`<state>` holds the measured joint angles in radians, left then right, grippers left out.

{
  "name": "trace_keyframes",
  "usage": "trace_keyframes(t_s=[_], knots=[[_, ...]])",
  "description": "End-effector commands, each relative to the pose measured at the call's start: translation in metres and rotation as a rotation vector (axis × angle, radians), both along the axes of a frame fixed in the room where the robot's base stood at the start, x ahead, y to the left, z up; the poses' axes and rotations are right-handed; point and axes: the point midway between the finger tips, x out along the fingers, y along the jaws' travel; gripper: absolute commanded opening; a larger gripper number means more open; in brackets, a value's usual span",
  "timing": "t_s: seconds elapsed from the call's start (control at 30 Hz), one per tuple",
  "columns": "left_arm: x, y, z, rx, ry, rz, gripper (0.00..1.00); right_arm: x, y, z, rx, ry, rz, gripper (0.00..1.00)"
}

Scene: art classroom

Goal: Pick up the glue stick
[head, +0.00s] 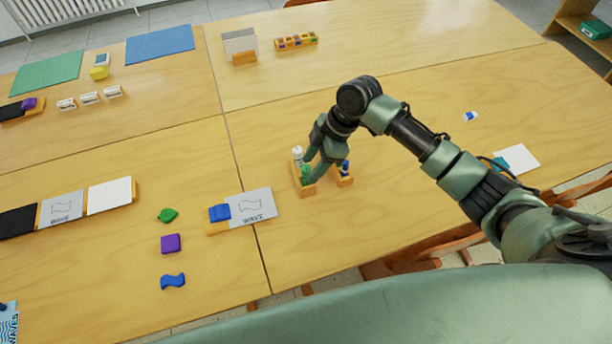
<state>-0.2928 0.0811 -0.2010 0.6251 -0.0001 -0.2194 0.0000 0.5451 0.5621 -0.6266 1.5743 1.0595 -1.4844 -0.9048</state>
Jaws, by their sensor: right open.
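A small wooden holder (304,188) stands on the table right of centre. A white upright stick (297,153) and a green piece (305,172) show at it. A second small wooden block (344,181) beside it carries a dark blue upright item (345,166). I cannot tell for sure which of these is the glue stick. My right gripper (313,171) is open and points down over the holder, close to the green piece. Its fingers partly hide the space between the holders, and contact cannot be made out. My left gripper is not in view.
A wave card with a blue piece (220,212) lies left of the holder. Green (168,215), purple (171,243) and blue (173,281) pieces lie farther left. A wooden tray of coloured pieces (296,41) stands at the back. The table right of the arm is mostly clear.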

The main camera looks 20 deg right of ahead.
Motion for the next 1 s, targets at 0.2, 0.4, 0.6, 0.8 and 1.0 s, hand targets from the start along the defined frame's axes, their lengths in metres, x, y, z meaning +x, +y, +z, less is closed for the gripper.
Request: trace_keyframes(t_s=[0.2,0.4,0.6,0.8,1.0], knots=[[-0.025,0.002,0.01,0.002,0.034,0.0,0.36,0.003,0.01,-0.031,0.001,0.003,0.0,0.49],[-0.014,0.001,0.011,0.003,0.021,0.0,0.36,0.005,0.015,-0.042,0.0,-0.001,0.001,0.49],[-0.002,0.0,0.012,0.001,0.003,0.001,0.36,0.005,0.014,-0.042,0.0,-0.001,0.001,0.41],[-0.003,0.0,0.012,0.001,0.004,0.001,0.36,0.005,0.014,-0.042,-0.001,-0.001,0.001,0.0],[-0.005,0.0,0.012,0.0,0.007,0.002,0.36,0.005,0.014,-0.042,-0.001,-0.001,0.001,0.0]])
